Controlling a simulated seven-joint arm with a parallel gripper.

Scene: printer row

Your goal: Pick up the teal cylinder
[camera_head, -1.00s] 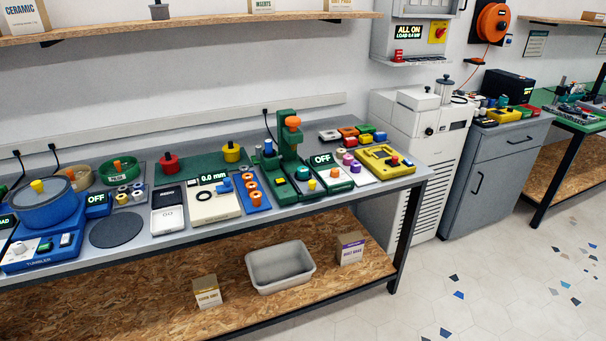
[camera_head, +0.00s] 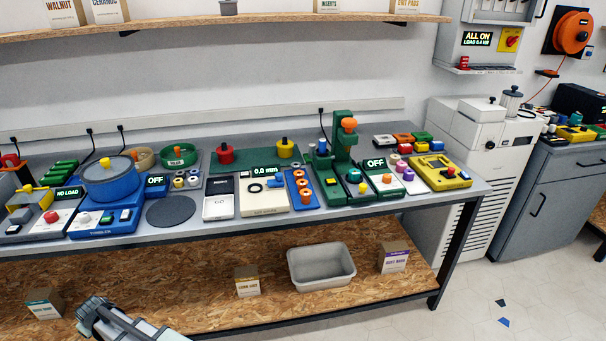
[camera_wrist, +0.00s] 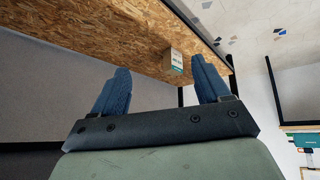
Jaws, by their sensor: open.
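I cannot pick out a teal cylinder with certainty in either view. Among the small parts on the workbench (camera_head: 385,207) a blue upright cylinder (camera_head: 322,146) stands beside the green press (camera_head: 345,150), but its colour looks blue rather than teal. My gripper (camera_wrist: 160,66) shows in the wrist view with its two blue fingers apart and nothing between them. A grey part of my arm shows at the lower left of the head view, in front of the lower shelf and well below the bench top.
The lower shelf (camera_head: 200,300) holds a white bin (camera_head: 320,268) and small boxes, one with a teal label (camera_head: 45,303). That label also shows on a box in the wrist view (camera_wrist: 173,61). A blue tumbler (camera_head: 108,180) and several devices crowd the bench. A round dark pad (camera_head: 170,211) is bare.

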